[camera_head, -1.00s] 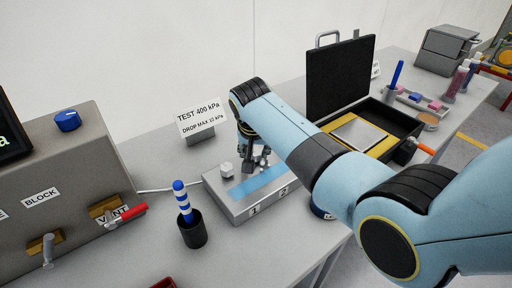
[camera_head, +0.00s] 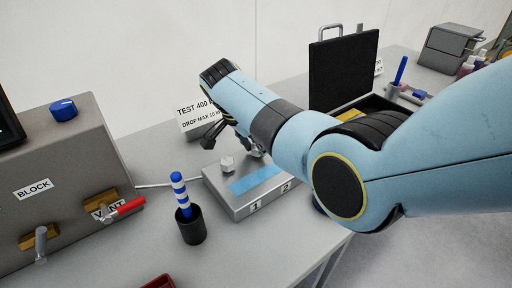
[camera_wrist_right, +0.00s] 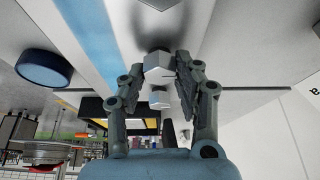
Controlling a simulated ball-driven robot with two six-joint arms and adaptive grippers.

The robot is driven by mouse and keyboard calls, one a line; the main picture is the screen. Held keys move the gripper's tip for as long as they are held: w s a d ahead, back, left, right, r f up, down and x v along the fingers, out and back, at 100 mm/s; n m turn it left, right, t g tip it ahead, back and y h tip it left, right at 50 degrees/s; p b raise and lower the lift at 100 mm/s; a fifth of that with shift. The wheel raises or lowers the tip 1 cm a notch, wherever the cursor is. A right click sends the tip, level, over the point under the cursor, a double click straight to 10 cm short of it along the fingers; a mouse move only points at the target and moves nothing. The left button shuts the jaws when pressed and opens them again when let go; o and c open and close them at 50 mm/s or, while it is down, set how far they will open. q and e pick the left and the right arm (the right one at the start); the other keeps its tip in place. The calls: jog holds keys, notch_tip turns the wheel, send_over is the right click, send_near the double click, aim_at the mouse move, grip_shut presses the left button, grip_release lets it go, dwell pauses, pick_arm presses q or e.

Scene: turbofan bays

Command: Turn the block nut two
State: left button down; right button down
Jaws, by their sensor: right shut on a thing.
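The grey metal test block (camera_head: 245,207) lies on the bench with a blue strip on top and labels 1 and 2 on its front. A pale hex nut (camera_head: 227,163) stands on it on the label 1 side. My right gripper (camera_head: 250,148) is low over the back of the block, largely hidden by its own arm. In the right wrist view, its fingers are shut around a light hex nut (camera_wrist_right: 160,66), which I take as block nut two; the head view hides it. My left gripper is not in view.
A dark cup (camera_head: 191,228) with a blue striped rod stands left of the block. A grey panel (camera_head: 60,165) with a BLOCK label and a red-handled VENT valve (camera_head: 126,208) is at left. A TEST sign (camera_head: 195,115) and open black case (camera_head: 343,70) stand behind.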

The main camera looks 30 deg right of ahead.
jog(key=shift+m, duration=0.4)
jog(key=c, duration=0.9)
grip_release()
jog(key=shift+c, duration=0.2)
jog(key=shift+r, duration=0.1)
jog(key=v, duration=1.1)
jog(key=shift+r, duration=0.4)
jog(key=shift+a+f, duration=0.1)
